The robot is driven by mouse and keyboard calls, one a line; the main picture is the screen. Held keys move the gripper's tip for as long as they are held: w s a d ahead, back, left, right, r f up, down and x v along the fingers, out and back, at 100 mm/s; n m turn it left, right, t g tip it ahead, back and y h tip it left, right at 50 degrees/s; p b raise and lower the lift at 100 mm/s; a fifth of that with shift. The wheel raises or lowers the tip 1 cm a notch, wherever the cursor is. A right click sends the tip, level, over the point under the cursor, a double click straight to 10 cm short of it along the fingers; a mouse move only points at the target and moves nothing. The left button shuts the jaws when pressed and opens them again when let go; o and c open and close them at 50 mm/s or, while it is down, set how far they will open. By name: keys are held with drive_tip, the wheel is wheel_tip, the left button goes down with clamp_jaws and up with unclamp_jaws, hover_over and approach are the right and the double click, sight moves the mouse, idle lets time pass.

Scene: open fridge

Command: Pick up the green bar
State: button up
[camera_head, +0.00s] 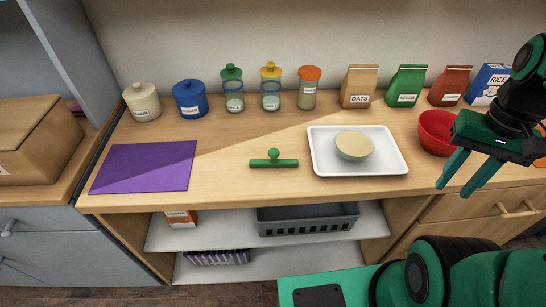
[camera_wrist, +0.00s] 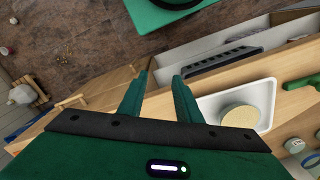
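The green bar (camera_head: 286,163) lies flat on the wooden counter, left of a white tray, with a round knob standing up near its middle. In the wrist view the green bar (camera_wrist: 302,82) shows at the right edge, partly cut off. My gripper (camera_head: 457,192) is at the right of the head view, well to the right of the bar and apart from it. Its two fingers are spread with nothing between them. In the wrist view my gripper (camera_wrist: 160,82) also shows open and empty.
A red bowl (camera_head: 432,130) is near my gripper. A purple mat (camera_head: 144,167) lies at left. Jars and bags line the back. Bare counter surrounds the bar.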

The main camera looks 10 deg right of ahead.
drive_tip(key=o, duration=0.3)
drive_tip(key=w+a+r+n, duration=0.3)
drive_tip(key=w+a+n, duration=0.8)
drive_tip(key=w, duration=0.2)
drive_tip(key=n, duration=1.2)
hover_over(275, 151)
drive_tip(key=shift+d+f, duration=0.35)
drive_tip(key=shift+f, duration=0.2)
wheel_tip(275, 151, down, 5)
drive_tip(key=shift+a+f, duration=0.1)
drive_tip(key=shift+f, duration=0.1)
drive_tip(key=shift+w+a+f, duration=0.1)
drive_tip(key=shift+a+f, duration=0.05)
drive_tip(key=shift+f, duration=1.15)
drive_tip(key=shift+a+f, duration=0.1)
drive_tip(key=shift+f, duration=1.15)
